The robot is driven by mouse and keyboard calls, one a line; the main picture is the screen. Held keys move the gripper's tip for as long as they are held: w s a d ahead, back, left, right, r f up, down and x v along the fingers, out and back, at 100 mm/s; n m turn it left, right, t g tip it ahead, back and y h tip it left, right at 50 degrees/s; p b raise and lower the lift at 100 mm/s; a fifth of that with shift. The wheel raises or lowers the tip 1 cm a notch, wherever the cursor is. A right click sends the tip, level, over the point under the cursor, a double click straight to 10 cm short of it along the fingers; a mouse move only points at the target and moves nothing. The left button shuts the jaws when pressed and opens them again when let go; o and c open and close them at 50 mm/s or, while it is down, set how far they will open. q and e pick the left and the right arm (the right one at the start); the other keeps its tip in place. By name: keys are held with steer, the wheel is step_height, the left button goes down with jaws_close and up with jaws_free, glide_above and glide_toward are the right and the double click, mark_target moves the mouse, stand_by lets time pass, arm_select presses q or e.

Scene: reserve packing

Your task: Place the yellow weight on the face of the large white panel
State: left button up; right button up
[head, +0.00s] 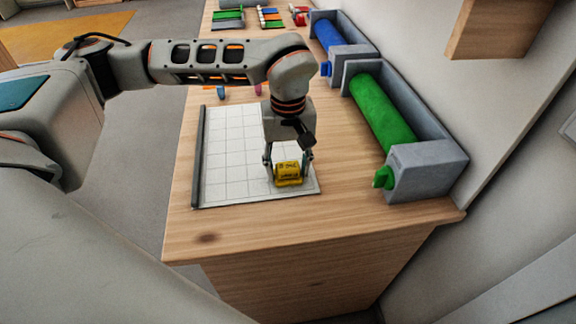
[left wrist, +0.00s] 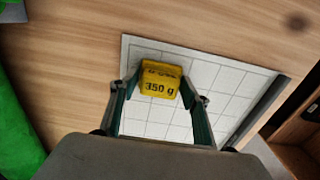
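The yellow weight (head: 289,173), a small block marked 350 g, is at the near right corner of the white panel (head: 235,150). The panel lies flat on the wooden table and has a grid of lines. My left gripper (head: 288,162) points down over that corner, with its fingers on both sides of the weight. In the left wrist view the weight (left wrist: 160,82) sits between the fingertips (left wrist: 160,88), over the gridded panel (left wrist: 228,85). I cannot tell whether the weight rests on the panel or is just above it. My right gripper is not in view.
A dark bar (head: 198,160) runs along the panel's left edge. Grey holders with a green roll (head: 382,112) and a blue roll (head: 327,37) stand along the wall at right. Small coloured items (head: 270,17) lie at the far end. The table's near end is clear.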

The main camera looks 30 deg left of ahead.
mark_target(287, 167)
arm_select(q)
steer(key=shift+o, duration=1)
steer(key=shift+r, duration=0.15)
step_height(287, 167, up, 12)
steer(key=shift+s, duration=0.1)
